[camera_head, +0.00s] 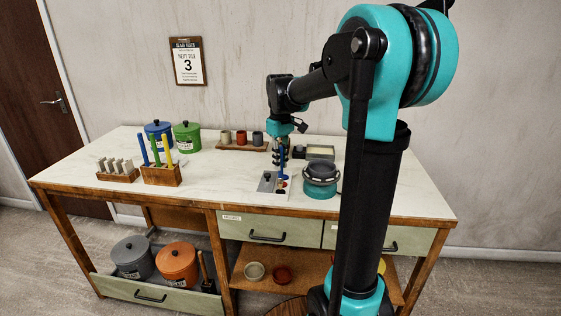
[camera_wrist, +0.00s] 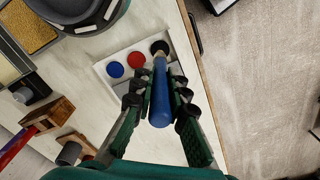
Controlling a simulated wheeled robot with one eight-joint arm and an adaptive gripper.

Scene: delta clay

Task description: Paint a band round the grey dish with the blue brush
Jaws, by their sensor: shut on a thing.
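My gripper (camera_head: 281,150) points down over the worktop and is shut on the blue brush (camera_wrist: 160,98), whose blue handle lies between the fingers in the wrist view. The brush's pale lower end is at the black paint well (camera_wrist: 160,47) of the white paint tray (camera_wrist: 133,52). I cannot tell whether the tip touches the paint. A blue well (camera_wrist: 115,69) and a red well (camera_wrist: 136,59) lie beside it. The grey dish (camera_head: 320,168) appears to sit on the teal wheel (camera_head: 320,189), right of the tray. Its grey round top shows partly in the wrist view (camera_wrist: 77,9).
A shallow tray (camera_head: 320,152) stands behind the wheel. A wooden board (camera_head: 241,146) with several cups is at the back. Blue (camera_head: 158,134) and green (camera_head: 187,137) pots and a wooden rack (camera_head: 161,176) of upright sticks stand left.

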